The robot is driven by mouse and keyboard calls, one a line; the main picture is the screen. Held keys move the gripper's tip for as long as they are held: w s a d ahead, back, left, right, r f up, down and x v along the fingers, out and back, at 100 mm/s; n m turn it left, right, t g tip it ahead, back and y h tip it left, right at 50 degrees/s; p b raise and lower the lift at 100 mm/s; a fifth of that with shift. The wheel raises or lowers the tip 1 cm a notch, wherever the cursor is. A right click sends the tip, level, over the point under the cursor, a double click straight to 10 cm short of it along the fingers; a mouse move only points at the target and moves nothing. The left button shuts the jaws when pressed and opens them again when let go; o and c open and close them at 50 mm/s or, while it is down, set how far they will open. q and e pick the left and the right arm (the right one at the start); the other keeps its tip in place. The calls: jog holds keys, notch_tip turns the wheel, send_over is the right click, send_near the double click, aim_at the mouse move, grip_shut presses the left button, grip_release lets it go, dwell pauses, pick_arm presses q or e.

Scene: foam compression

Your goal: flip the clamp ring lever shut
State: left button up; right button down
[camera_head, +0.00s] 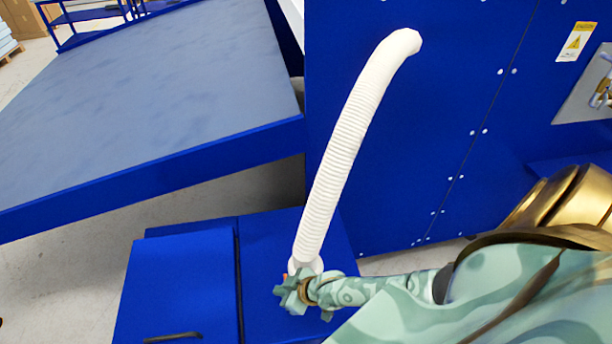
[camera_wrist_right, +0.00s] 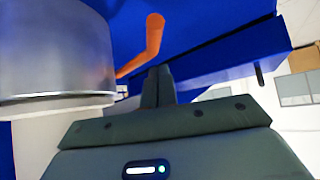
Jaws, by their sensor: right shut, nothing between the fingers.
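The orange lever (camera_wrist_right: 152,45) is a bent rod in the right wrist view, standing out from beside a silver cylindrical collar (camera_wrist_right: 55,50). Its upper end is raised away from the collar. My right gripper (camera_wrist_right: 158,72) has its fingers together and empty, just below the lever's bend; I cannot tell whether they touch it. In the head view my right gripper (camera_head: 293,293) is at the lower end of the white hose (camera_head: 340,150) and hides most of the clamp area. Only a speck of orange shows there. My left gripper is not in view.
The hose runs from a tall blue cabinet (camera_head: 440,130) down to a low blue box (camera_head: 185,290) with a dark handle. A large grey-topped table (camera_head: 150,90) with a blue edge stands at the left. Grey floor shows between them.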

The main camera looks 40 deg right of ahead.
jog(key=p+v, duration=0.4)
jog(key=v, duration=1.2)
